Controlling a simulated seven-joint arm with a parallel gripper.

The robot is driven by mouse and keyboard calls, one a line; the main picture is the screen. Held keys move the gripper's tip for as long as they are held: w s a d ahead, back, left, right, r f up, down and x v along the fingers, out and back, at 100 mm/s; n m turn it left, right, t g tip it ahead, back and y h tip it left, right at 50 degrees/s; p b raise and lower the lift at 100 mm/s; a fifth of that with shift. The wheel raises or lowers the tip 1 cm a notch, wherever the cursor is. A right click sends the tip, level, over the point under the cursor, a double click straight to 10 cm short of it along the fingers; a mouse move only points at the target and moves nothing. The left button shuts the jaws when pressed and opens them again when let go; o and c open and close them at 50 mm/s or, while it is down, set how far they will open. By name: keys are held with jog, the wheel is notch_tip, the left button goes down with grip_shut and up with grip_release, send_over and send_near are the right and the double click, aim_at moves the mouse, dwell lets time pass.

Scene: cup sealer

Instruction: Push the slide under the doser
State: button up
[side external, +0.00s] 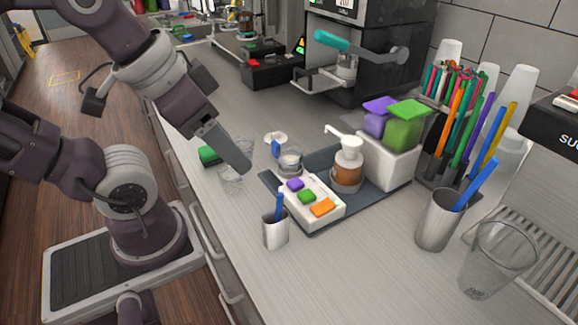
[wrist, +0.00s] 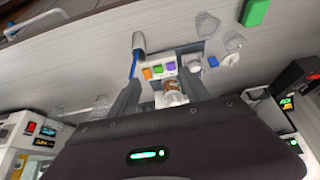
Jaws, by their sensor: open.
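No part is marked as the slide or the doser, so I cannot tell for sure which they are. A white block with purple, green and orange buttons (side external: 322,214) lies on a dark tray (side external: 268,180). A pump bottle with brown contents (side external: 347,170) stands behind it, beside a white box with purple and green lids (side external: 390,160). My gripper (side external: 243,166) is above the counter, left of the tray. In the wrist view the open, empty gripper (wrist: 165,82) has its fingers either side of the bottle's image, apart from it.
A black machine with a teal handle (side external: 332,40) stands behind. Small clear cups (side external: 231,180) and a green block (side external: 208,156) are near my gripper. A metal cup with a blue stick (side external: 276,230) stands in front. Pens and a tall glass (side external: 497,262) are right.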

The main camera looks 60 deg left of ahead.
jog(key=shift+c, duration=0.5)
jog(key=shift+w+a+n, duration=0.1)
jog(key=shift+w+n, duration=0.2)
jog(key=c, duration=0.3)
jog(key=w+a+n, duration=0.1)
jog(key=w+n, duration=0.1)
jog(key=w+a+n+g, duration=0.1)
jog(key=w+n, duration=0.1)
jog(key=w+a+n+g, duration=0.1)
jog(key=w, duration=0.1)
jog(key=shift+w+a+n, duration=0.35)
jog(key=shift+n, duration=0.05)
jog(key=shift+c, duration=0.6)
jog(key=n+g, duration=0.4)
jog(key=n, duration=0.8)
send_over(276, 143)
notch_tip(276, 143, down, 8)
jog(key=shift+f, duration=0.25)
notch_tip(276, 143, down, 6)
jog(key=shift+r, duration=0.1)
jog(key=shift+f, duration=0.55)
grip_shut()
